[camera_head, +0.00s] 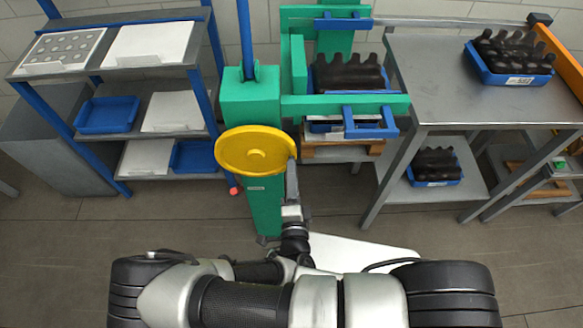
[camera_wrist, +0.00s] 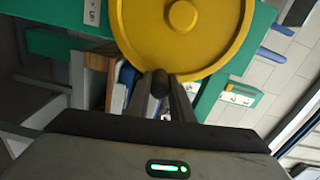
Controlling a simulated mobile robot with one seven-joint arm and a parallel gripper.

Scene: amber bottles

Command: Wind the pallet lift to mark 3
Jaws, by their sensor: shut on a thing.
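The pallet lift is a green column (camera_head: 262,205) with a yellow handwheel (camera_head: 256,150) on its front. The wheel fills the top of the wrist view (camera_wrist: 185,30), and a dark crank knob (camera_wrist: 160,83) stands at its lower rim. My gripper (camera_wrist: 165,98) is shut on this knob, with its fingers on either side. In the head view my gripper (camera_head: 292,172) is at the wheel's right edge, and the knob is hidden there. The lift's green frame (camera_head: 340,106) surrounds a blue crate of dark bottles (camera_head: 347,72). I cannot read any height mark.
A shelf rack (camera_head: 135,70) with blue trays and white boards stands on the left. A steel table (camera_head: 440,75) on the right bears a blue crate of dark bottles (camera_head: 510,57); another crate (camera_head: 435,167) is on its lower shelf. Open floor (camera_head: 60,240) lies at front left.

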